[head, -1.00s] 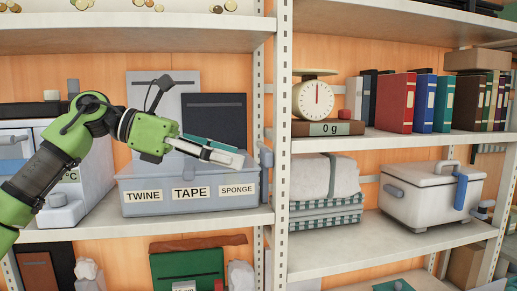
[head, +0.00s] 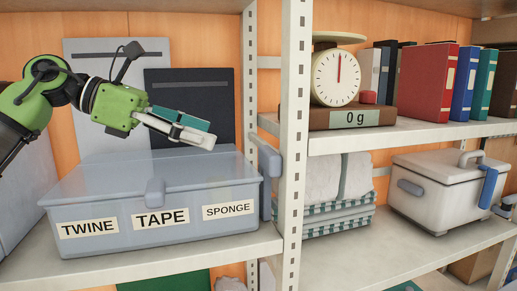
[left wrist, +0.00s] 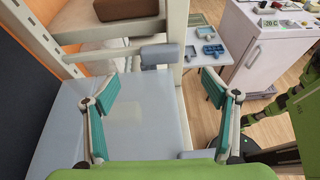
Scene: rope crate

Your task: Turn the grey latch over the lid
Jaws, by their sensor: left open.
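The translucent blue-grey crate (head: 190,240) stands on the left shelf with labels TWINE, TAPE and SPONGE. Its lid (head: 120,178) lies flat on top; it fills the lower left of the left wrist view (left wrist: 110,125). One grey latch (head: 154,193) is at the middle of the front rim. Another grey latch piece (head: 266,160) stands out at the right end, by the shelf post; it shows beyond my fingers in the left wrist view (left wrist: 161,54). My left gripper (head: 210,133) is open and empty above the lid, pointing right.
A perforated shelf post (head: 295,130) stands close to the crate's right end. Dark and grey panels (head: 192,105) stand behind the crate. A scale (head: 336,78), folded cloths (head: 330,215) and a white cool box (head: 440,185) are on the right shelves.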

